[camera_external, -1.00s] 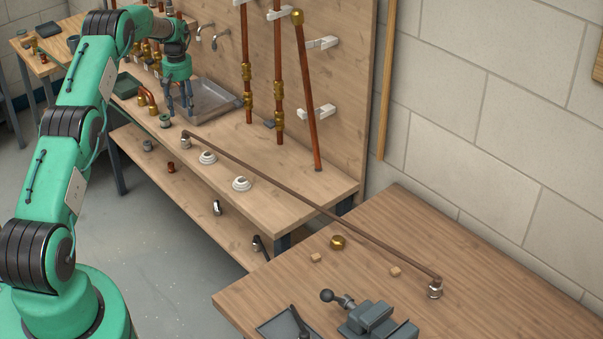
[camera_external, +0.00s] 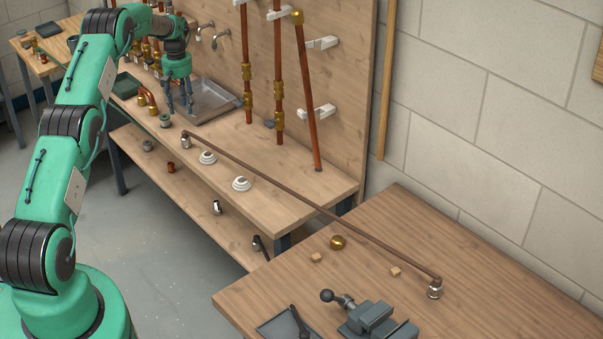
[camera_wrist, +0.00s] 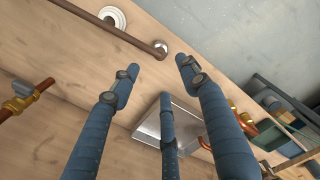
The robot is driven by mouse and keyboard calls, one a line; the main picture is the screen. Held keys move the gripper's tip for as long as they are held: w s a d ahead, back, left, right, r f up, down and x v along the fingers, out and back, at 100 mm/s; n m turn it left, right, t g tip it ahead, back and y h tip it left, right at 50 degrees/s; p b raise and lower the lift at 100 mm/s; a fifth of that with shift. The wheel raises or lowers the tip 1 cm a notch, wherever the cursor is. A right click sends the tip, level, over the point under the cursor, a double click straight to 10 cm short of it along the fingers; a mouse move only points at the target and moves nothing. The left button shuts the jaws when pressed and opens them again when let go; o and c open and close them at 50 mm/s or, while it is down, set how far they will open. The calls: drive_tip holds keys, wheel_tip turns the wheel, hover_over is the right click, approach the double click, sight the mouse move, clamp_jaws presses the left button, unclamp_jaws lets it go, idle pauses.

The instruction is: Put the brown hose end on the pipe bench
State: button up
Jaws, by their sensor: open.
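The brown hose (camera_external: 310,203) stretches from the wooden pipe bench (camera_external: 275,192) across to a separate brown table (camera_external: 480,260). The other end has a silver fitting (camera_external: 435,289) on the brown table. My gripper (camera_external: 179,110) is open and empty above the pipe bench, left of and behind the near hose end. In the wrist view, my gripper's blue fingers (camera_wrist: 158,70) are spread, and the hose end (camera_wrist: 162,48) lies just beyond the fingertips, apart from them.
A metal tray (camera_external: 210,101) lies beside my gripper. Two white round flanges (camera_external: 242,184) sit near the hose. Copper pipes (camera_external: 307,100) stand along the back panel. A grey vise (camera_external: 368,320), brass fitting (camera_external: 338,242) and small wooden blocks (camera_external: 395,271) are on the brown table.

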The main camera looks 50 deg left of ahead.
drive_tip(key=d+r+m+t, duration=0.2)
drive_tip(key=d+r+m, duration=0.3)
drive_tip(key=d+r, duration=2.3)
drive_tip(key=s+d+r+m+y, duration=0.15)
drive_tip(key=s+d+r, duration=0.35)
drive_tip(key=d+r, duration=0.5)
drive_tip(key=s+d+r+m+t, duration=0.15)
drive_tip(key=s+d+r, duration=0.25)
drive_tip(key=s+d, duration=0.45)
drive_tip(key=s+d+r+m+t, duration=0.1)
drive_tip(key=s+d+r+m, duration=0.2)
drive_tip(key=s+d, duration=0.55)
drive_tip(key=s+d+f+m, duration=0.1)
drive_tip(key=s+d, duration=0.2)
drive_tip(key=s, duration=0.3)
drive_tip(key=s+d+f+m+h, duration=0.1)
drive_tip(key=s+d+f+m, duration=0.1)
drive_tip(key=s+d, duration=0.2)
drive_tip(key=s+d+f+m+t, duration=0.1)
drive_tip(key=s+d, duration=0.3)
drive_tip(key=s, duration=0.5)
drive_tip(key=shift+s+f+m, duration=0.3)
drive_tip(key=shift+s+f, duration=0.1)
